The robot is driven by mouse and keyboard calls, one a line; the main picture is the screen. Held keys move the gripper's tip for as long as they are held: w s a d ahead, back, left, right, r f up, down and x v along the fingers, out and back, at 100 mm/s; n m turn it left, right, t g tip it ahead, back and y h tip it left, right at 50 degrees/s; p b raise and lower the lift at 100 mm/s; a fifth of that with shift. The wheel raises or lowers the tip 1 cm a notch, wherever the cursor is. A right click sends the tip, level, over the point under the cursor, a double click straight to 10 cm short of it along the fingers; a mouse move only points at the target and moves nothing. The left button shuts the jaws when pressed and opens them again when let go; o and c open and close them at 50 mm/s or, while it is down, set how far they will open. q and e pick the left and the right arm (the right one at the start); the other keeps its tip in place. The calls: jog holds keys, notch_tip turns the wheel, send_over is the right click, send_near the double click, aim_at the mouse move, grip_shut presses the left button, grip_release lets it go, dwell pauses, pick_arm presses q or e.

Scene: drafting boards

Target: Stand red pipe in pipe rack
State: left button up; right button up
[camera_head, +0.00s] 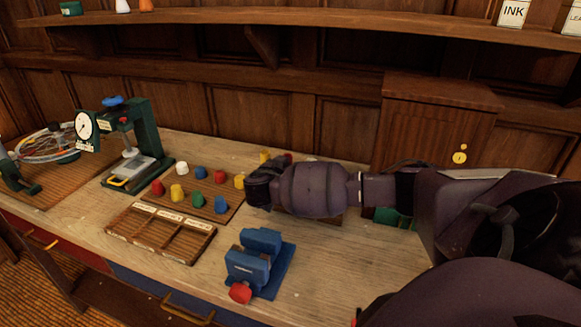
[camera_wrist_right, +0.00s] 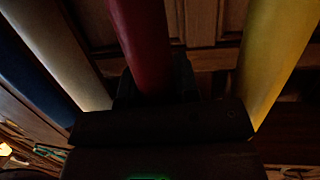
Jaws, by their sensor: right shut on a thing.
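A red pipe (camera_wrist_right: 142,45) stands in the middle of the right wrist view. My right gripper (camera_wrist_right: 152,88) is shut on it, and the dark jaws hide its lower end. A yellow pipe (camera_wrist_right: 278,55) is to its right, apart from it; a pale pipe (camera_wrist_right: 58,50) and a dark blue pipe (camera_wrist_right: 28,70) are to its left. In the head view my right gripper (camera_head: 259,188) is over the bench beside a peg board (camera_head: 215,217); the held pipe cannot be made out there. I cannot identify the pipe rack for certain. My left gripper is not in view.
Coloured pegs stand on the peg board. A divided wooden tray (camera_head: 160,232) and a blue vise (camera_head: 252,262) are in front. A green dial press (camera_head: 135,150) stands left, a wooden cabinet (camera_head: 430,125) behind my arm. Bare bench (camera_head: 335,270) lies right of the vise.

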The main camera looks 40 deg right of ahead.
jog(key=o, duration=0.9)
jog(key=shift+f, duration=0.1)
jog(key=shift+o, duration=0.3)
jog(key=p+v, duration=0.5)
jog(key=v, duration=0.7)
jog(key=shift+p, duration=0.4)
jog(key=shift+a, duration=0.15)
